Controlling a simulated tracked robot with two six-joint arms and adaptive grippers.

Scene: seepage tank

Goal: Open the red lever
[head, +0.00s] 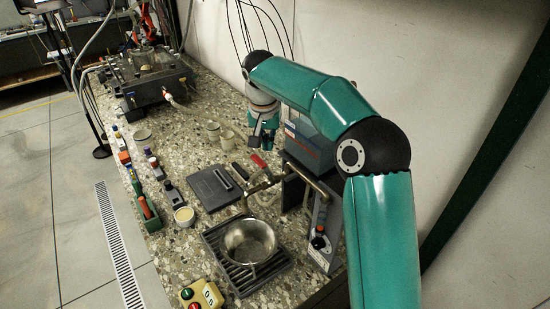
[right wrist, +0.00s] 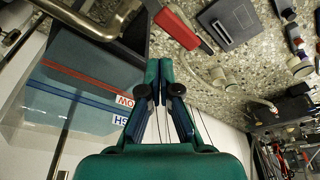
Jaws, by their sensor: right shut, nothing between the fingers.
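The red lever (head: 258,160) sits by the metal pipe and tap (head: 262,186) at the front of the blue-grey unit. In the right wrist view the red lever (right wrist: 176,26) lies beyond the fingertips, towards the top. My right gripper (head: 264,138) hangs just above and behind the lever in the head view, and looks apart from it. In the right wrist view its teal fingers (right wrist: 159,72) are together, with nothing between them. Its tips are partly hidden by the wrist in the head view. My left gripper is not in view.
A metal bowl (head: 249,241) stands on a dark grate (head: 218,238) below the tap. A dark flat pad (head: 207,193) lies left of the pipe. The blue-grey unit (head: 308,148) stands close right of my gripper. Small cups (head: 227,140) stand left of it.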

